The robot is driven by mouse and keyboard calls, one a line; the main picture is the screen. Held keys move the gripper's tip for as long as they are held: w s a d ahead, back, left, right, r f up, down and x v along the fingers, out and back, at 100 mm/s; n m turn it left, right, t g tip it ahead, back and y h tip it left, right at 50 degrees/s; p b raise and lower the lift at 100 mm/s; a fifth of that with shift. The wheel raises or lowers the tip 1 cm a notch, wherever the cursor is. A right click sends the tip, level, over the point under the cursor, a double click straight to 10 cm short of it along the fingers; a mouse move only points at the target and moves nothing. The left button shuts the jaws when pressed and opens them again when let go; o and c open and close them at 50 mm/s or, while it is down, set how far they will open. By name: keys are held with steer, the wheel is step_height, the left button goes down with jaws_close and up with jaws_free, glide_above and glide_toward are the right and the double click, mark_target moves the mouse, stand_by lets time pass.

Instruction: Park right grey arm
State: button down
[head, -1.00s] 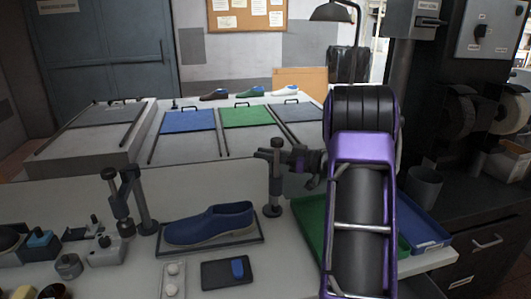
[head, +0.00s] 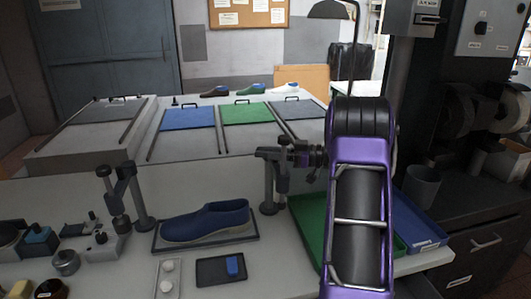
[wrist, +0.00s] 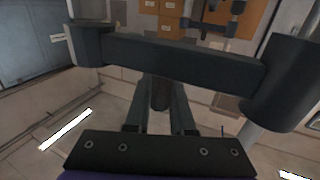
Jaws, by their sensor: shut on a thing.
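The right grey arm (head: 271,182) stands on the bench right of the blue shoe, its upright post topped by a short crosspiece. In the wrist view its dark grey bar (wrist: 185,58) runs across the picture, with a cylinder at each end. My gripper (head: 293,155) reaches it from the right at the height of the crosspiece. In the wrist view my gripper (wrist: 159,105) is shut on a short dark piece under the bar. The left grey arm (head: 138,195) stands left of the shoe. My own arm hides part of the right side.
A blue shoe (head: 205,221) lies on a dark tray between the two posts. A green tray (head: 310,221) and a blue tray (head: 418,232) lie to the right, partly behind my arm. Small tools (head: 95,238) stand at the left. Coloured panels (head: 188,119) lie behind.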

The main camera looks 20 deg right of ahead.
steer(key=c, duration=0.8)
jaws_free()
steer(key=shift+d, duration=0.1)
steer(key=v, duration=1.7)
steer(key=shift+d+b, duration=0.15)
steer(key=shift+b, duration=0.25)
